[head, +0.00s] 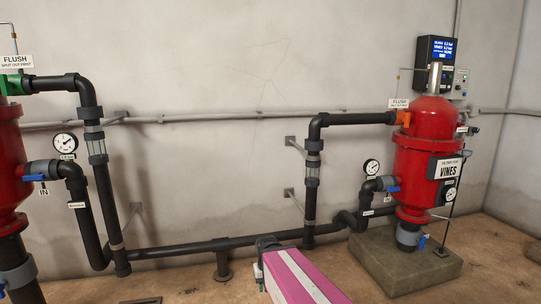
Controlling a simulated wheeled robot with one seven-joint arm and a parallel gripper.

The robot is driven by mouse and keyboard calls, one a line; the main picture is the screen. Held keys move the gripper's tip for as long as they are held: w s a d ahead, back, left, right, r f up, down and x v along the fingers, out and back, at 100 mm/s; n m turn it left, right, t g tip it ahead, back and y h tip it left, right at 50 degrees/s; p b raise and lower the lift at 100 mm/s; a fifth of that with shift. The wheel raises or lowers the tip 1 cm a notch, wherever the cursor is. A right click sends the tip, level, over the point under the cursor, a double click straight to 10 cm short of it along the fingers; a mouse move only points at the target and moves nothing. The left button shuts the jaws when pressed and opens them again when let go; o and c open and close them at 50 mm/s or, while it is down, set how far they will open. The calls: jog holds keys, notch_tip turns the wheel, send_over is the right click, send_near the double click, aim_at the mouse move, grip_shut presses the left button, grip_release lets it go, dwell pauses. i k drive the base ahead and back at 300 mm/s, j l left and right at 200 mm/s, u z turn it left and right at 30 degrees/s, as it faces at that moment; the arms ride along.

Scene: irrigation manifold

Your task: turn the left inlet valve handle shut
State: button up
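The left inlet valve is a grey fitting (40,167) on the side of the left red filter tank (10,165), at the far left of the head view. Its blue handle (34,178) lies roughly level, along the short pipe, just above a small "IN" tag (43,191). A round pressure gauge (65,142) sits just above and right of it.
A second red tank (425,150) marked "VINES" stands on a concrete block (400,265) at right, with its own blue handle (393,189). A black pipe (190,246) runs low along the wall between the tanks. The floor at lower left holds a small grate (142,300).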

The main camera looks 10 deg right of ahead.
aim_at(36, 177)
jog(key=u, duration=1.6)
